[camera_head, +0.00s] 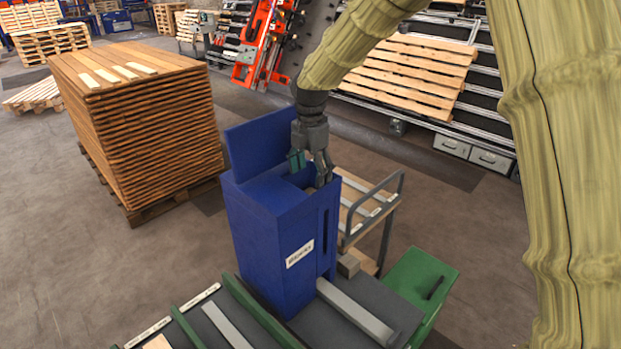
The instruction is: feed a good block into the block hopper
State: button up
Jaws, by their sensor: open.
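The block hopper (262,240) is a tall blue box with a white label on its front, a slot in its right side and a raised back plate. My gripper (310,174) points down over the hopper's open top, near its right rear rim. Its fingers are apart, and I see no block between them. The inside of the hopper is mostly hidden. A small grey-brown block (348,265) sits just right of the hopper's foot. I cannot tell from here whether it is a good one.
A trolley (378,195) with pale slats stands behind the hopper. A large board stack (150,130) stands at left. A slatted pallet (415,72) leans at the back. Floor lies open at left.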

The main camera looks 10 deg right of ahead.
notch_tip(320, 180, up, 10)
jog(key=shift+f, duration=0.15)
jog(key=shift+f, duration=0.1)
dwell(0.8)
